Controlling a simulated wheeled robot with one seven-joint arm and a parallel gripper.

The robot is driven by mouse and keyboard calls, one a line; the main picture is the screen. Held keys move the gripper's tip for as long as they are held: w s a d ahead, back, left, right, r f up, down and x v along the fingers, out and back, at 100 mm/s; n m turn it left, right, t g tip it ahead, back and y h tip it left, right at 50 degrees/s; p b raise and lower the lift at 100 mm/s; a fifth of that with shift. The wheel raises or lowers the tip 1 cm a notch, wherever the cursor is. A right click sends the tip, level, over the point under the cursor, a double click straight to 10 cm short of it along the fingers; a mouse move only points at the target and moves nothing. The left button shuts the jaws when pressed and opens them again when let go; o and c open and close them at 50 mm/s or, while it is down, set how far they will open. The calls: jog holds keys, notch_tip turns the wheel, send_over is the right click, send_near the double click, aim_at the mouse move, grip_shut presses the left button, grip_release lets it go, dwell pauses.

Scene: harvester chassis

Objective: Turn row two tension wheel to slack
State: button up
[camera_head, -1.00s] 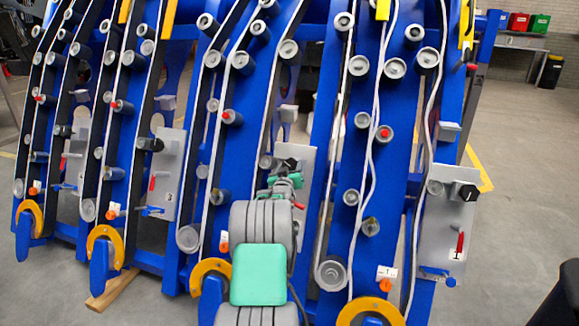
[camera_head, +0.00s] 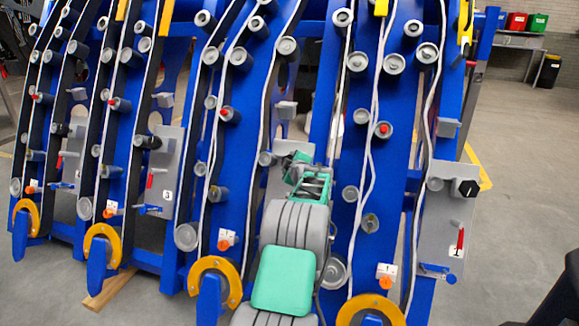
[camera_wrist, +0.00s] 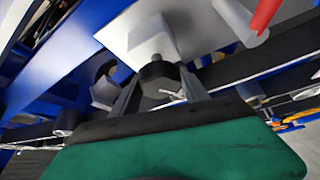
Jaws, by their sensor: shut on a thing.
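The row two tension wheel (camera_wrist: 157,73) is a black faceted knob on a light grey block in the wrist view. My gripper (camera_wrist: 165,88) has its two dark fingers on either side of it and is shut on it. In the head view my arm covers the wheel and the fingertips. Part of row two's grey plate (camera_head: 279,187) shows to the left of my green and grey arm. A red handle (camera_wrist: 264,14) stands near the wheel at the top of the wrist view.
Row one's plate (camera_head: 441,235), with a black knob (camera_head: 467,188) and red handle (camera_head: 460,242), is to the right. Row three's plate (camera_head: 167,178) is to the left. Blue frames, rollers and pale belts surround my arm. Open floor (camera_head: 530,190) lies at far right.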

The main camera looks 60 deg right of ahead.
jog(key=n+y+p, duration=0.1)
jog(key=n, duration=0.1)
jog(key=r+n+y, duration=0.1)
jog(key=n, duration=0.1)
jog(key=shift+d+g+p, duration=0.15)
jog(key=shift+g+p, duration=0.15)
jog(key=shift+p, duration=0.05)
jog(key=n+g+y+p, duration=0.1)
jog(key=n+y+p, duration=0.1)
jog(key=n+p, duration=0.1)
jog(key=shift+f+n, duration=0.1)
jog(key=shift+n, duration=0.5)
jog(key=shift+g, duration=0.3)
jog(key=shift+f, duration=0.1)
jog(key=o, duration=1.4)
jog(key=shift+f, duration=0.2)
jog(key=v, duration=0.7)
jog(key=shift+s+a+r, duration=0.2)
jog(key=shift+a+r, duration=0.05)
